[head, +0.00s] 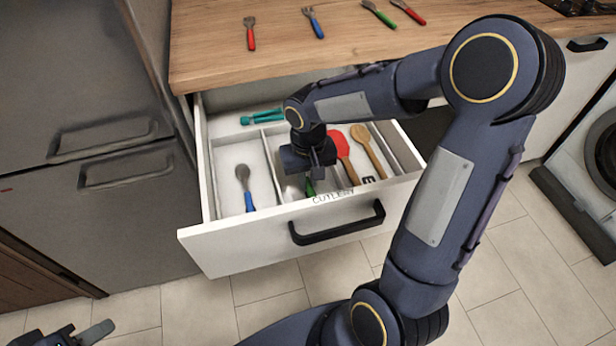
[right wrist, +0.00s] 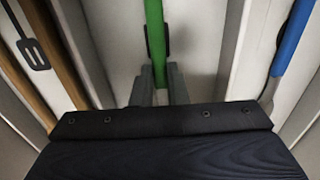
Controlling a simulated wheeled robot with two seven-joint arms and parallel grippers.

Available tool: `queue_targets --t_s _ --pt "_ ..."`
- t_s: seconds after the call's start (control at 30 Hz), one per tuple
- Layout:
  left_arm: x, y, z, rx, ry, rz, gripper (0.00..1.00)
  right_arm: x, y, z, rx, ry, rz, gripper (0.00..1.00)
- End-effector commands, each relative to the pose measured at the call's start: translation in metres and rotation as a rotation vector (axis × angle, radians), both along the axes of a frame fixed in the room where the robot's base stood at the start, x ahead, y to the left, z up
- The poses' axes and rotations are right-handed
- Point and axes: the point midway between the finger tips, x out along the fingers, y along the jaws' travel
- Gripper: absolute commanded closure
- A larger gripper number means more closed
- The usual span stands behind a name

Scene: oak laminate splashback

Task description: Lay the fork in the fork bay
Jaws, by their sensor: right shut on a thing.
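My right gripper (right wrist: 160,88) is shut on the green handle (right wrist: 155,40) of a utensil, taken to be the fork. Its head is hidden, so I see no tines. The green handle also shows in the head view (head: 310,188), low inside the middle bay of the open cutlery drawer (head: 190,221). A dark marking shows behind the handle in the right wrist view, mostly covered. I cannot tell whether the utensil touches the bay floor. My left gripper (head: 80,337) is at the bottom left corner, partly cut off and away from the drawer.
A blue-handled spoon (head: 244,186) lies in the left bay. A red spatula (head: 343,152) and wooden spoon (head: 367,147) lie to the right. Teal tools (head: 262,117) lie at the back. Dividers (head: 272,165) flank the middle bay. Several utensils lie on the counter (head: 210,45).

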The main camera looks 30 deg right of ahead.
Motion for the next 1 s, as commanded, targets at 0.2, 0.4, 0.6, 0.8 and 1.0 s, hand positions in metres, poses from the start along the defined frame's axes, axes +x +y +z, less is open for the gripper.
queue_targets --t_s 0.2,0.4,0.6,0.8,1.0 --pt "0.0 0.0 -0.002 0.0 0.0 0.0 0.64 0.0 0.0 -0.003 0.0 0.0 0.001 0.76" --pt "0.0 0.0 -0.002 0.0 0.0 0.0 0.64 0.0 0.0 -0.003 0.0 0.0 0.001 0.65" --pt "0.0 0.0 0.0 0.0 0.0 0.0 0.64 0.0 0.0 0.0 0.0 -0.001 0.0 0.65" --pt "0.0 0.0 0.008 0.0 0.0 0.0 0.64 0.001 0.0 0.027 0.0 -0.006 0.001 0.65" --pt "0.0 0.0 0.019 0.0 0.0 0.0 0.64 0.0 0.001 0.072 0.001 -0.006 0.0 0.65"
